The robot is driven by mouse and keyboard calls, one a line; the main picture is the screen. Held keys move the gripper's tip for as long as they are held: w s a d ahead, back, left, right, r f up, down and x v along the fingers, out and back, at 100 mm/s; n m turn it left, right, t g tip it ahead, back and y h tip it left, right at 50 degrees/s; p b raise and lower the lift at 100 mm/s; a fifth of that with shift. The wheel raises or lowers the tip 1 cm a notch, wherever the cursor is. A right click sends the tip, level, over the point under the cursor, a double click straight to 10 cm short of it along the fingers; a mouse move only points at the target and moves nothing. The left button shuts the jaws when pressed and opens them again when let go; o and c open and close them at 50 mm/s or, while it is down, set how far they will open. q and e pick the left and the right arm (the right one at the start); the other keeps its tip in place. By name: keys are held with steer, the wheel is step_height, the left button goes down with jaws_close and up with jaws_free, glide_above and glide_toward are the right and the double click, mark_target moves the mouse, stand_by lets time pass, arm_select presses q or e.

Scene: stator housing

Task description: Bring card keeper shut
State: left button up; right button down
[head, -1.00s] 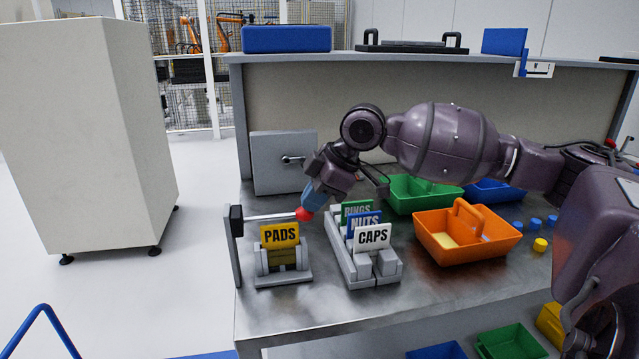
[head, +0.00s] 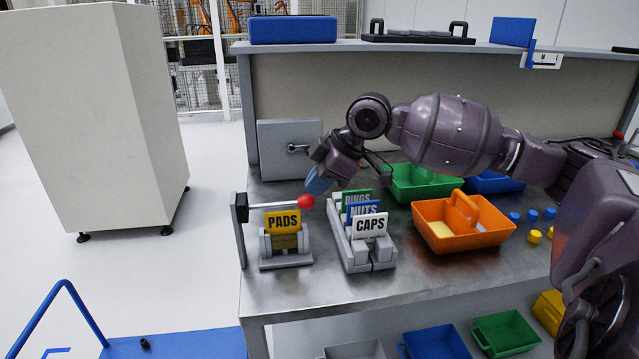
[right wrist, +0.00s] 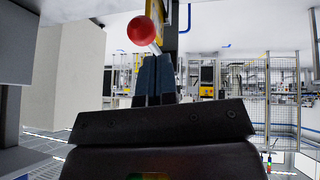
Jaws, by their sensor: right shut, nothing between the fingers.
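The card keeper looks to be the thin pale bar (head: 272,206) with a red ball knob (head: 306,201), fixed to a dark post (head: 239,207) at the left. The bar runs roughly level just above the yellow PADS card (head: 283,221) in its grey stand. My right gripper (head: 317,184) is just above and right of the knob, blue fingertips pointing down. In the right wrist view the shut, empty fingers (right wrist: 154,78) stand close to the red knob (right wrist: 142,30). I cannot tell whether they touch it. My left gripper is not in view.
A grey rack with RINGS, NUTS and CAPS (head: 371,224) cards stands right of the PADS stand. An orange basket (head: 462,238) and a green bin (head: 420,190) are farther right. A grey box (head: 288,160) stands behind. The bench front is clear.

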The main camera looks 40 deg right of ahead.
arm_select(q)
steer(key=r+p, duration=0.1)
steer(key=p, duration=0.1)
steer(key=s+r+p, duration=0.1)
steer(key=p, duration=0.1)
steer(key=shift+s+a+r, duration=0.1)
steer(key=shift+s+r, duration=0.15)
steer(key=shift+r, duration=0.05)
arm_select(e)
steer(key=a+v, duration=0.1)
steer(key=v, duration=1)
steer(key=shift+r, duration=0.3)
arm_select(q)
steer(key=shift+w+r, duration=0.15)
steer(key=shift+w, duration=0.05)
arm_select(e)
steer(key=shift+d+f, duration=0.1)
